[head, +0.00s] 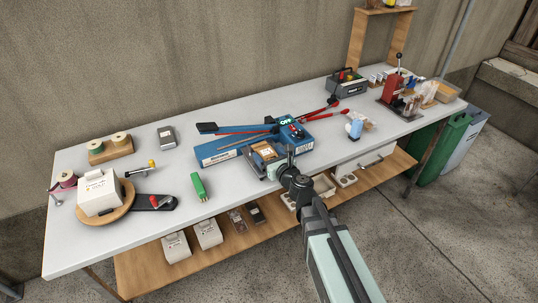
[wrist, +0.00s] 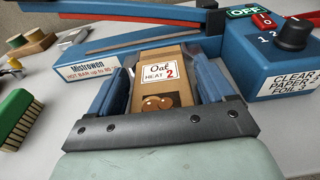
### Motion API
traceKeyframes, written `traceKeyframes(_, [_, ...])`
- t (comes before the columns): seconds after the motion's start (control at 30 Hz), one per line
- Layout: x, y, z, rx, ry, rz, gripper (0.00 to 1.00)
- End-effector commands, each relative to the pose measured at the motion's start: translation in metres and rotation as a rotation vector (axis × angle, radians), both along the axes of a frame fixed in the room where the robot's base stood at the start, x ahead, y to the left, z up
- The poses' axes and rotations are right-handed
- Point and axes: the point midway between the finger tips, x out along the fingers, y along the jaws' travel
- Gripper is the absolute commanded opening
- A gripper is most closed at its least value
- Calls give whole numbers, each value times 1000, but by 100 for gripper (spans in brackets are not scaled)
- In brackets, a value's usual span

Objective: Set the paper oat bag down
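The paper oat bag (wrist: 160,60) is brown, with a white label reading "Oat HEAT 2" and a picture of round brown shapes. It also shows in the head view (head: 266,150), at the front of the blue sealer (head: 224,150). My gripper (wrist: 165,80) has one finger along each side of the bag, and the fingers appear closed on it. In the head view my gripper (head: 266,156) is over the table's front half. The bag's lower end is hidden by my gripper, so I cannot tell whether it touches the table.
The sealer has a raised blue arm (head: 232,128), a dial (wrist: 292,34) and a green "OFF" sign (wrist: 243,12). A green brush (head: 199,186) lies to the left. A white box (head: 100,192) stands on a round wooden board. Bare tabletop (head: 225,185) lies right of the brush.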

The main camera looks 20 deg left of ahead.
Motion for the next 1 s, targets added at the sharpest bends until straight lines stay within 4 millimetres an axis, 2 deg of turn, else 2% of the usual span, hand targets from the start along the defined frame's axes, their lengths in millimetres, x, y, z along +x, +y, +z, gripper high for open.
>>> traceKeyframes(0.03, [0, 0, 0, 0, 0, 0, 87])
traceKeyframes(0.1, [0, 0, 0, 0, 0, 0, 94])
traceKeyframes(0.43, [-1, -1, -1, 0, 0, 0, 94])
traceKeyframes(0.8, [-30, -29, 5, 0, 0, -1, 94])
traceKeyframes(1.0, [-36, -36, 7, 0, 0, 0, 94])
